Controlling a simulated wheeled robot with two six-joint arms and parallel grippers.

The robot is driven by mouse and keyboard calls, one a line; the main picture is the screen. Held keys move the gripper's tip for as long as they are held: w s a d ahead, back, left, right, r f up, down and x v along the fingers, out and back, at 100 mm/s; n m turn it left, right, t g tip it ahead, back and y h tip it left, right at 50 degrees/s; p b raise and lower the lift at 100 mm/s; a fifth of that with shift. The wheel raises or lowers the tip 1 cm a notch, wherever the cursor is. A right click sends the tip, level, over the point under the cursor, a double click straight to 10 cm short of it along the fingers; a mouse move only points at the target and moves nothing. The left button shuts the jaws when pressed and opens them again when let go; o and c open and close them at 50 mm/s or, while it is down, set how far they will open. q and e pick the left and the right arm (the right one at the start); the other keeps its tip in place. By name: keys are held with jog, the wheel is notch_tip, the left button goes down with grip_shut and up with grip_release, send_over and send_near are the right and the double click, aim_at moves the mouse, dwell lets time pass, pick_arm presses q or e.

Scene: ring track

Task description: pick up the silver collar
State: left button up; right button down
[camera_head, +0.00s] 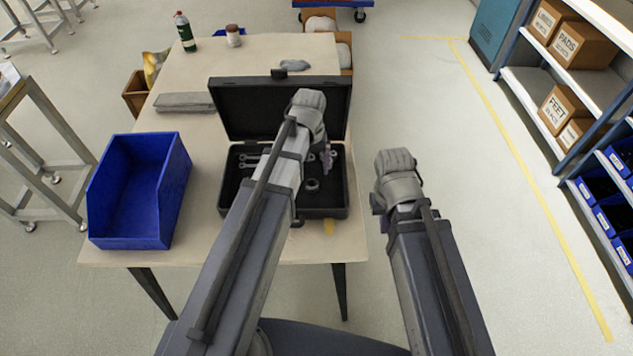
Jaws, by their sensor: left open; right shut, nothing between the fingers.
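An open black case (230,205) lies on the table with its lid raised at the back. A small round grey ring (312,185), which looks like the silver collar, lies inside near the middle. My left arm crosses the case and hides part of its inside. My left gripper (329,162) is over the right part of the case, behind the ring in the picture and apart from it. It is open and empty. My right gripper (378,204) is shut and empty, to the right of the case past the table's edge, mostly hidden by its own wrist.
Silver wrenches (250,157) lie in the case. A blue bin (138,190) stands on the table (215,245) at the left. A grey folded cloth (185,102), a green bottle (185,32) and a jar (233,36) are farther back. Floor is clear right of the table, before the shelves (590,85).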

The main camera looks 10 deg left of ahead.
aim_at(312, 183)
pick_arm(q)
jog(key=shift+w+f+b, duration=0.2)
jog(key=shift+f+b, duration=1.75)
jog(key=shift+f, duration=0.05)
jog(key=shift+w+f+b, duration=0.15)
jog(key=shift+f+b, duration=1.75)
jog(key=shift+f, duration=0.05)
jog(key=shift+r, duration=0.1)
grip_shut()
